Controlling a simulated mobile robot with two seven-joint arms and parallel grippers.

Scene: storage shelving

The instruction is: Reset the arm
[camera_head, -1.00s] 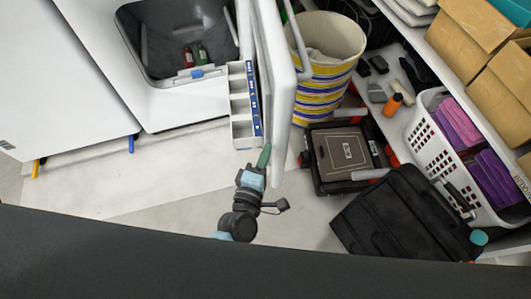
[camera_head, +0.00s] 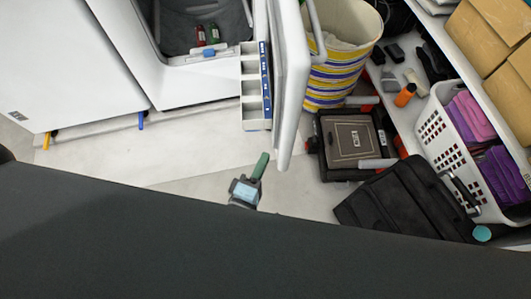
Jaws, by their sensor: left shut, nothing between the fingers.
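My left gripper (camera_head: 259,167) shows at the lower middle of the head view, with green fingers and a pale blue patch behind them. It is shut and empty. It is over the light floor, just left of the lower edge of the open white door (camera_head: 290,95), with a small gap in the picture. Most of my left arm is hidden behind the dark surface across the bottom of the view. My right gripper is not in view.
An open white appliance (camera_head: 190,80) holds red and green items. Right of the door are a striped bin (camera_head: 335,75), a dark case (camera_head: 352,140), a black bag (camera_head: 405,205) and a white basket (camera_head: 440,130). Bare floor (camera_head: 150,160) lies left of the gripper.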

